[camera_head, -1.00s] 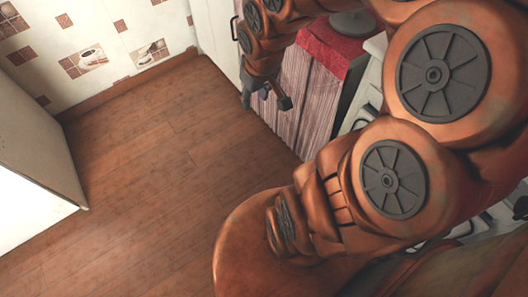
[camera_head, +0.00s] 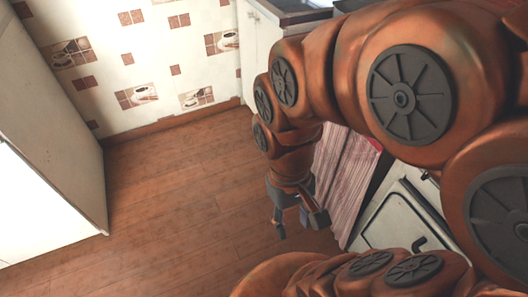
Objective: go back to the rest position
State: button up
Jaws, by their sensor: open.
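My gripper (camera_head: 297,228) hangs at the end of my orange arm near the middle of the head view. It points down over the wooden floor, in front of the counter with the striped front. Its two dark fingers are apart, and I see nothing between them.
The striped counter front (camera_head: 345,180) is close to the right of my gripper. A white appliance with a dark handle (camera_head: 405,215) stands farther right. A tall white cabinet (camera_head: 50,140) is on the left. The tiled wall (camera_head: 150,60) is behind. The wooden floor (camera_head: 170,200) between is clear.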

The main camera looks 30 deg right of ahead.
notch_tip(320, 180, up, 21)
jog(key=t+p, duration=0.1)
jog(key=p, duration=1.8)
jog(key=shift+f, duration=0.2)
jog(key=shift+s, duration=0.1)
